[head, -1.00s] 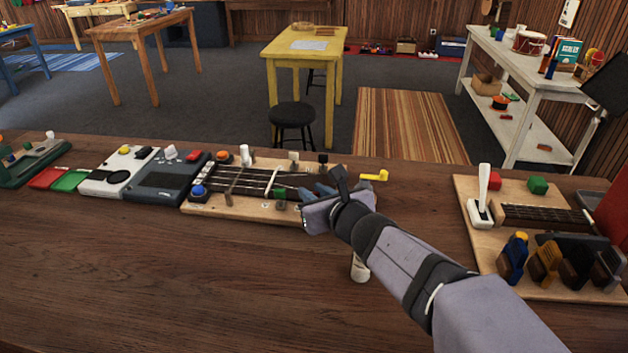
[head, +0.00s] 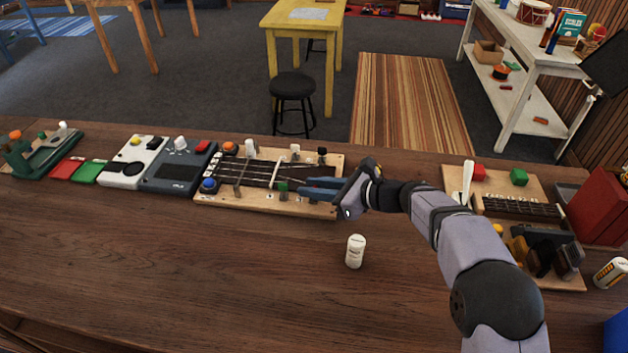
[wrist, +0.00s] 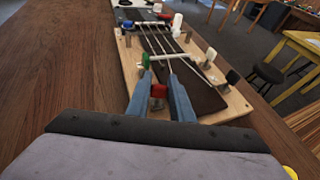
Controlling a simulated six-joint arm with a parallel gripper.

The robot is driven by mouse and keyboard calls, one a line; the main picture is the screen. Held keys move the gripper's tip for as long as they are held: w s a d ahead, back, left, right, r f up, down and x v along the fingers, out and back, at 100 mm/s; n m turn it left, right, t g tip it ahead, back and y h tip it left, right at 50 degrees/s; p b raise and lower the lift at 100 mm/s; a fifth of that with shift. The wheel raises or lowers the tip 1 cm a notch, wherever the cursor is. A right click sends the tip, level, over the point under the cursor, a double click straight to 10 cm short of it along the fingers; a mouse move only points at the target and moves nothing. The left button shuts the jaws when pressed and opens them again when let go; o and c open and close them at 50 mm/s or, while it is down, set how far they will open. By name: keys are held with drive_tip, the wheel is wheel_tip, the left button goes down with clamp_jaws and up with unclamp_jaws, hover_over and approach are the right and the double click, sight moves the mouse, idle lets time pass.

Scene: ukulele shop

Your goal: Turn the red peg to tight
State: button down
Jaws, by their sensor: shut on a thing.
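The red peg (wrist: 158,91) shows in the wrist view between the two blue-grey fingers of my gripper (wrist: 158,80), which is shut on it. It sits at the near end of the wooden board (wrist: 232,103) with the strings and dark fretboard. A green peg (wrist: 146,60) stands just beyond the fingertips. In the head view, my gripper (head: 318,188) reaches in from the right, low over the right end of the board (head: 240,200), and the red peg is hidden there. I cannot read any tight mark.
A white bottle (head: 355,251) stands on the bench in front of my gripper. A grey device (head: 178,170) lies left of the board. Another board with a white lever (head: 467,183) lies to the right. The front left of the bench is clear.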

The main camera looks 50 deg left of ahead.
drive_tip(key=shift+r+n+g, duration=0.2)
drive_tip(key=shift+n+g, duration=0.1)
drive_tip(key=shift+g, duration=0.1)
drive_tip(key=c, duration=1.8)
unclamp_jaws()
drive_tip(key=shift+o, duration=1.2)
drive_tip(key=shift+f, duration=0.1)
drive_tip(key=shift+d, duration=0.1)
drive_tip(key=shift+b+v, duration=1.15)
drive_tip(key=shift+v, duration=2.45)
